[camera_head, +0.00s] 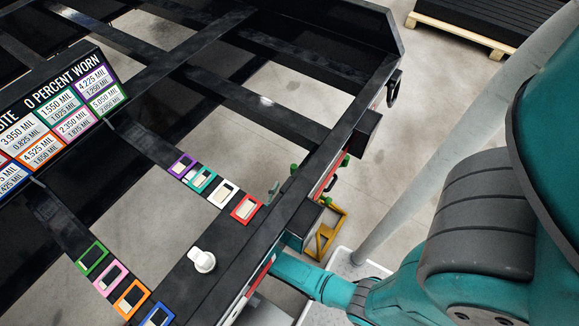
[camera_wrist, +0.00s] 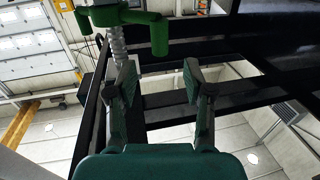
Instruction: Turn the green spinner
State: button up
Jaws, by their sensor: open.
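The green spinner (camera_wrist: 122,18) is at the top of the wrist view, a hub with rounded arms, and its top is cut off by the frame. One arm hangs down at its right end. A ridged metal rod (camera_wrist: 118,45) runs below the hub. In the head view, small green parts (camera_head: 294,168) show at the trailer frame's edge; I cannot tell how they join. My gripper (camera_wrist: 160,80) is open and empty, with its fingers apart below the spinner in the picture. I see no contact. The gripper is hidden behind the trailer edge in the head view.
The black trailer frame (camera_head: 260,105) fills much of the head view, and its dark beams cross behind my fingers. Coloured rectangular gauges (camera_head: 246,208) and a white knob (camera_head: 202,260) sit on the beams. A yellow bracket (camera_head: 330,232) and a pale pole (camera_head: 425,160) stand near my arm.

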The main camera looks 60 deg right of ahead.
aim_at(294, 169)
jog(key=d, duration=0.3)
jog(key=w+d, duration=0.1)
jog(key=d, duration=0.5)
jog(key=shift+w+d, duration=0.2)
jog(key=shift+d, duration=0.2)
grip_shut()
